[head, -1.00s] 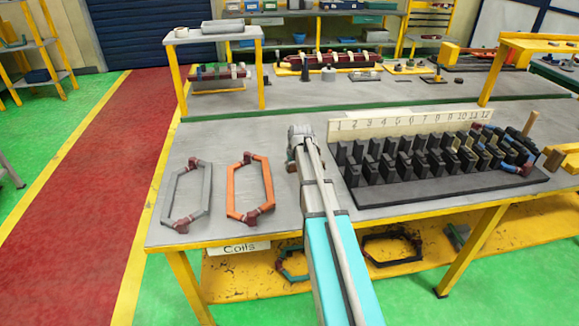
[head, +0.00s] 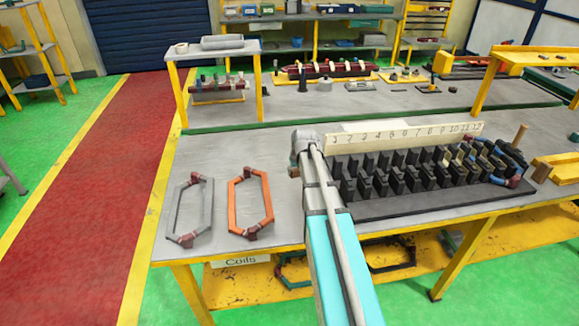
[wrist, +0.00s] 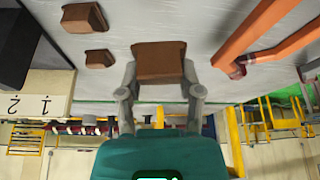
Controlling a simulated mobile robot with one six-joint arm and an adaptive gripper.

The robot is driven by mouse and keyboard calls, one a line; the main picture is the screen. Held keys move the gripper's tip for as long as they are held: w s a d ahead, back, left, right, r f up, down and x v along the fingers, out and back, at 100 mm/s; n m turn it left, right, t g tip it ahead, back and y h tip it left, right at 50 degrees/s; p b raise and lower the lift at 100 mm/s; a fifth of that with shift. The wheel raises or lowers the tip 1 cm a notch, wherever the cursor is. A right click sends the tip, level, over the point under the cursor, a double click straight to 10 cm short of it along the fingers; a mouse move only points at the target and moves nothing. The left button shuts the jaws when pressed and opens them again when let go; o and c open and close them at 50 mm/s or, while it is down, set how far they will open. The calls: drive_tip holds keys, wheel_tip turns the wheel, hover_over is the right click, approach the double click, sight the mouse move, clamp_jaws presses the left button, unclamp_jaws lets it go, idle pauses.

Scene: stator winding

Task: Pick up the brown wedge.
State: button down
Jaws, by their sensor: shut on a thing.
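The brown wedge (wrist: 160,62) shows large in the wrist view, between the two grey fingers of my gripper (wrist: 160,78). The fingers are shut on it, one on each side. Two smaller-looking brown wedges (wrist: 84,18) (wrist: 99,59) lie on the grey bench top at the upper left of that view. In the head view my arm reaches over the bench and hides most of the gripper. A small brown patch (head: 293,172) shows just left of the wrist; I cannot tell which wedge it is.
The black slotted stator block (head: 430,205) with its numbered strip (head: 400,138) stands right of my arm. A grey coil (head: 188,210) and an orange coil (head: 250,200) lie to the left. The orange coil shows beside my gripper in the wrist view (wrist: 255,35).

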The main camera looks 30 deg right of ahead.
drive_tip(key=s+r+p, duration=0.4)
drive_tip(key=s+r, duration=0.1)
drive_tip(key=s, duration=0.4)
drive_tip(key=shift+s+a, duration=0.15)
drive_tip(key=shift+s, duration=0.25)
drive_tip(key=shift+s, duration=0.15)
idle(0.6)
